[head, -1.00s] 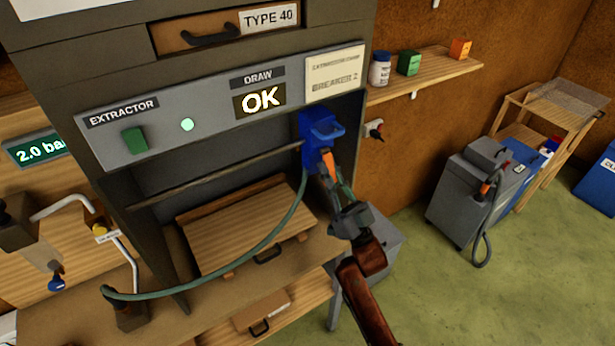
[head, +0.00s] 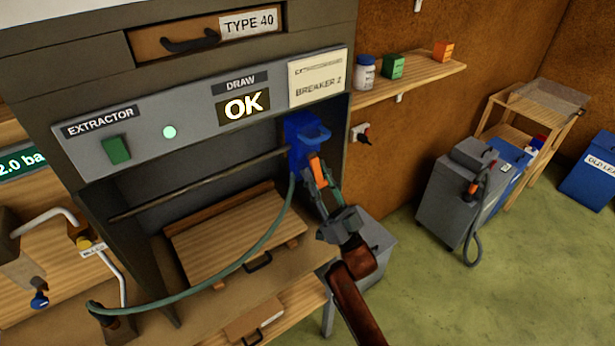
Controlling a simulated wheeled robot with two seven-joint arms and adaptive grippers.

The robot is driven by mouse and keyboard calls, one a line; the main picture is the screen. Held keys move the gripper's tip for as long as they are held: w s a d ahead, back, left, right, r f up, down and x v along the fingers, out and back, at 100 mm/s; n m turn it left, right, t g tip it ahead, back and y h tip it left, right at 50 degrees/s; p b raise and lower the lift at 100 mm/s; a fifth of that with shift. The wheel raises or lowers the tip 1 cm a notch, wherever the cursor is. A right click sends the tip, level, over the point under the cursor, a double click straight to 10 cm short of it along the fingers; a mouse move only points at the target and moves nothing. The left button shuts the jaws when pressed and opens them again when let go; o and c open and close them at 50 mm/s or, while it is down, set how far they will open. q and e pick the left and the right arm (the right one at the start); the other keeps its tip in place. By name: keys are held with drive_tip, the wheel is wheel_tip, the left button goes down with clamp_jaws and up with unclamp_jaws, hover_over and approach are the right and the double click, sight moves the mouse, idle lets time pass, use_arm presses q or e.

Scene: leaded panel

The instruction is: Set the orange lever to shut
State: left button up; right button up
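The orange lever (head: 316,169) sits at the lower front of a blue housing (head: 300,148), at the right end of the cabinet opening. It points downward, slightly tilted. My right gripper (head: 326,182) reaches up from below. Its fingertips are at the lever, one on either side as far as I can see. Whether they press on it is too small to tell. My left gripper is not in view.
A green hose (head: 248,262) hangs from the blue housing across the cabinet front. A thin rail (head: 205,188) runs left of the housing. A grey cabinet (head: 376,236) stands behind my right arm. The green floor (head: 440,300) at right is mostly free.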

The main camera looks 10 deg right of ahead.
drive_tip(key=shift+s+d, duration=0.1)
drive_tip(key=v, duration=1.1)
drive_tip(key=shift+s+f, duration=0.2)
drive_tip(key=shift+f, duration=0.15)
